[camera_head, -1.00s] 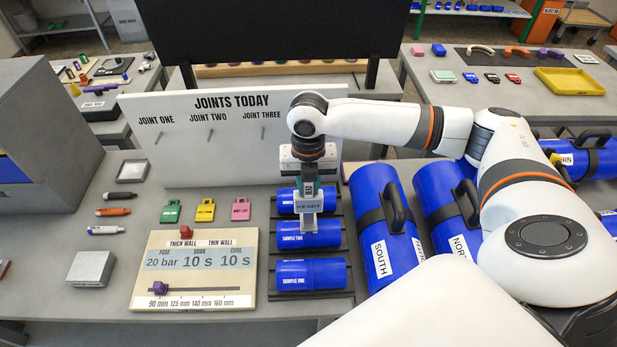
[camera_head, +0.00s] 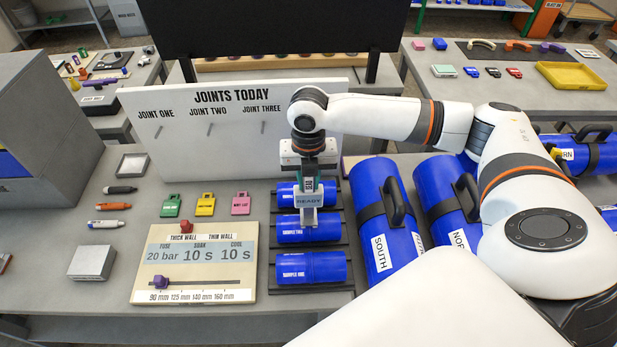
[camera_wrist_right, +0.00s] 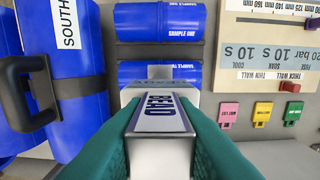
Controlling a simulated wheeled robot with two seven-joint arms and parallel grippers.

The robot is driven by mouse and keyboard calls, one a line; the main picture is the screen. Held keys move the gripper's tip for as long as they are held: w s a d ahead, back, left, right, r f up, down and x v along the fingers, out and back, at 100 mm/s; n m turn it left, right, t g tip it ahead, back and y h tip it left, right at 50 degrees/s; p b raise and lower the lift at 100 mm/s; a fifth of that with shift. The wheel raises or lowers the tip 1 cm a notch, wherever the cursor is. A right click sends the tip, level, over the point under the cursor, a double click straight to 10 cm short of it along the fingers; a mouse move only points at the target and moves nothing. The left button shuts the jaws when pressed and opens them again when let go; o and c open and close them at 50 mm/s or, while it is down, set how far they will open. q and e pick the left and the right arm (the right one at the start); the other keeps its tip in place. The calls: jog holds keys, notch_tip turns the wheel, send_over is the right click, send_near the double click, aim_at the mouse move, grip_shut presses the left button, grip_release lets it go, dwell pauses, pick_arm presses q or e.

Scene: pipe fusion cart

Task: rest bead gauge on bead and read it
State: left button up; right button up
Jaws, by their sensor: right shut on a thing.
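My right gripper (camera_head: 307,172) is shut on the bead gauge (camera_head: 309,200), a grey block with a small display reading READY. In the right wrist view the gauge (camera_wrist_right: 160,135), labelled BEAD, sits between the teal fingers. Its lower end reaches down over the blue pipe sample two (camera_head: 290,232). I cannot tell whether it touches the bead. In the right wrist view the gauge partly hides sample two (camera_wrist_right: 190,73). Sample one (camera_head: 312,268) lies in front, and another blue sample (camera_head: 286,195) lies behind, partly hidden by the gauge and gripper. My left gripper is out of view.
A settings board (camera_head: 194,290) lies left of the samples, with green, yellow and pink tags (camera_head: 241,204) behind it. Blue pipes with black handles (camera_head: 376,215) lie close on the right. The JOINTS TODAY board (camera_head: 190,165) stands behind. Pens (camera_head: 113,206) lie at left.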

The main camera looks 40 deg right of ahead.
jog(key=shift+f, duration=0.55)
dwell(0.5)
jog(key=shift+p, duration=0.45)
dwell(1.3)
jog(key=shift+s+f, duration=0.1)
jog(key=shift+f, duration=0.05)
dwell(1.7)
jog(key=shift+r+p, duration=0.6)
jog(key=shift+r, duration=3.05)
